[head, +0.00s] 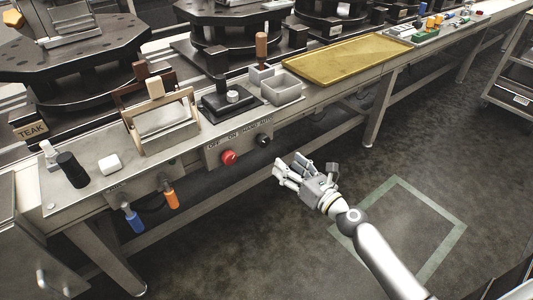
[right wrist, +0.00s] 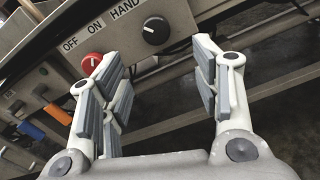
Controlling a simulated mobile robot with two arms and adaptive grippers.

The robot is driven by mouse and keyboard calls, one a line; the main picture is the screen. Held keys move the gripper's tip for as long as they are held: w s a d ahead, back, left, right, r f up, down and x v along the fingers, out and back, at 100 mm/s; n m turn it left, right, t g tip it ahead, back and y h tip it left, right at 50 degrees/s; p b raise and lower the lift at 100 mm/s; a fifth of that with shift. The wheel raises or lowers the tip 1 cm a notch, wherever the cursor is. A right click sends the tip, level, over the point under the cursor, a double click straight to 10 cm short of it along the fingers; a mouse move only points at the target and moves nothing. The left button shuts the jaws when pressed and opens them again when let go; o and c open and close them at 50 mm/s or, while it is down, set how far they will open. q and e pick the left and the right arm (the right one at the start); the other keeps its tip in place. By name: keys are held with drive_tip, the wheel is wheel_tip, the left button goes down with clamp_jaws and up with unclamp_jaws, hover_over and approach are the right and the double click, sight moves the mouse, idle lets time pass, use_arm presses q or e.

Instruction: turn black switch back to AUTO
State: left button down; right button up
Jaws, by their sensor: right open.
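The black switch (head: 263,140) is a round knob on the front panel of the bench, under the HAND and AUTO labels. It shows larger in the right wrist view (right wrist: 156,31), with a small pale mark on the left part of its face. The mark is too small to tell its exact setting; the AUTO label is outside that view. My right gripper (head: 284,171) is open and empty, in front of and a little below the panel. In the right wrist view the switch appears beyond the gap between its fingers (right wrist: 160,58), apart from them. My left gripper is not in view.
A red knob (head: 229,157) sits left of the black switch, under OFF and ON. Blue (head: 134,219) and orange (head: 171,198) handles hang further left. Above are a grey bin (head: 283,91) and a yellow tray (head: 345,58). Floor space in front is clear.

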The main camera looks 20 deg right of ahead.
sight(265, 144)
drive_tip(key=shift+n, duration=0.3)
drive_tip(key=x, duration=0.9)
drive_tip(key=shift+w+a+r, duration=0.3)
drive_tip(key=shift+r, duration=0.05)
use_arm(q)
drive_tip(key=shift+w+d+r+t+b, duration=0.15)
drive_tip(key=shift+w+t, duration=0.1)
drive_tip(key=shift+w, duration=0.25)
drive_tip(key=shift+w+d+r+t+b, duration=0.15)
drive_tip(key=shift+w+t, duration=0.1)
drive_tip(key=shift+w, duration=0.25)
use_arm(e)
drive_tip(key=shift+w+a, duration=0.2)
drive_tip(key=shift+w, duration=0.35)
drive_tip(key=c, duration=1)
